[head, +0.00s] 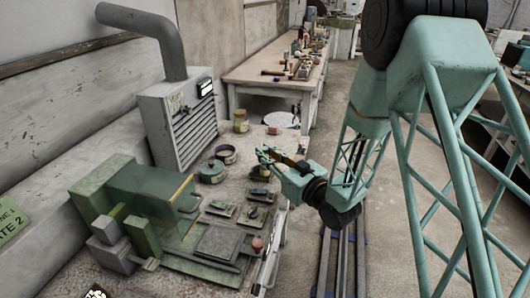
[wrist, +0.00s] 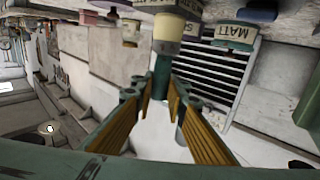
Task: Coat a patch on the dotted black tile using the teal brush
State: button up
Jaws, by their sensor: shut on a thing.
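My gripper (head: 268,157) is above the bench's right side in the head view, pointing left. In the wrist view its ribbed ochre finger pads (wrist: 170,105) close around a slim teal shaft (wrist: 161,80), which looks like the teal brush's handle. I cannot pick out the dotted black tile for certain. A dark piece with white marks (head: 97,292) is cut off by the head view's bottom edge. Several small dark plates lie on the bench, one of them here (head: 222,208).
A grey louvred unit with a duct (head: 180,125) stands at the back of the bench. A green machine (head: 135,205) is at front left. A teal tin (head: 212,172), a purple-topped tin (head: 225,153) and a yellowish jar (head: 240,121) stand near the gripper.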

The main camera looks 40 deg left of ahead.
jog(key=shift+f, duration=0.25)
jog(key=shift+w+d, duration=0.1)
jog(key=shift+d, duration=0.05)
jog(key=shift+w+d, duration=0.1)
jog(key=shift+d, duration=0.2)
jog(key=shift+d, duration=0.1)
dwell(0.5)
jog(key=shift+w+d, duration=0.2)
jog(key=shift+d, duration=0.15)
jog(key=shift+a, duration=0.1)
dwell(0.5)
jog(key=shift+s+a, duration=0.4)
jog(key=shift+a, duration=0.4)
jog(key=shift+s+a, duration=0.35)
jog(key=shift+a, duration=0.45)
